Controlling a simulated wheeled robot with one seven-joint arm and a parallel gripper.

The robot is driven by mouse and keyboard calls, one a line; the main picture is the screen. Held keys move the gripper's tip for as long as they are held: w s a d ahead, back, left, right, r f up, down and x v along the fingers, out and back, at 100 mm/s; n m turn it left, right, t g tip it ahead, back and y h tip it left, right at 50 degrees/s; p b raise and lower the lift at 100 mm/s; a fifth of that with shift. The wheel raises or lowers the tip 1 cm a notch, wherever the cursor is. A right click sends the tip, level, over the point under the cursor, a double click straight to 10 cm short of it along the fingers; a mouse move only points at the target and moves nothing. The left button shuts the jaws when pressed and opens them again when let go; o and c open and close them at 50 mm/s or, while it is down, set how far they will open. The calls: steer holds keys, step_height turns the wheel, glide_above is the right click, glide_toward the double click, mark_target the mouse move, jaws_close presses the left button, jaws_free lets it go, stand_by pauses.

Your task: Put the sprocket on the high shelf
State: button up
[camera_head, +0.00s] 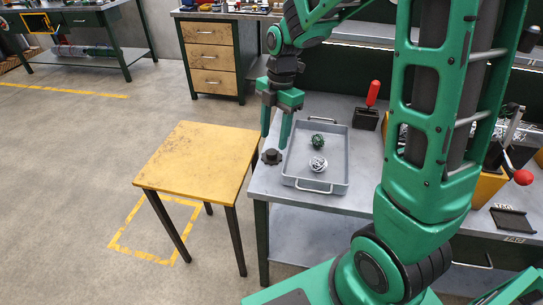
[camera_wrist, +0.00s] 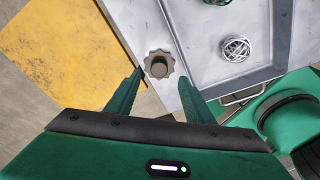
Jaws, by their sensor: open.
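The sprocket (camera_head: 272,157) is a small dark toothed wheel with a raised hub. It lies on the grey workbench near its left edge, beside the metal tray. In the wrist view the sprocket (camera_wrist: 159,65) shows ahead of my fingertips, with its hub facing up. My gripper (camera_head: 275,140) is above the sprocket, pointing down, open and empty. In the wrist view my gripper (camera_wrist: 160,80) has its two green fingers spread to either side below the sprocket. I cannot tell which surface is the high shelf.
A grey tray (camera_head: 337,175) holding a green ball (camera_head: 318,140) and a silver wire ball (camera_head: 318,164) stands just right of the sprocket. A yellow-topped table (camera_head: 200,155) stands left of the bench. A red-handled tool (camera_head: 372,95) stands behind the tray.

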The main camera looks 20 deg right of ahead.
mark_target(272, 152)
steer(key=f, duration=0.5)
steer(key=shift+a, duration=0.25)
jaws_close()
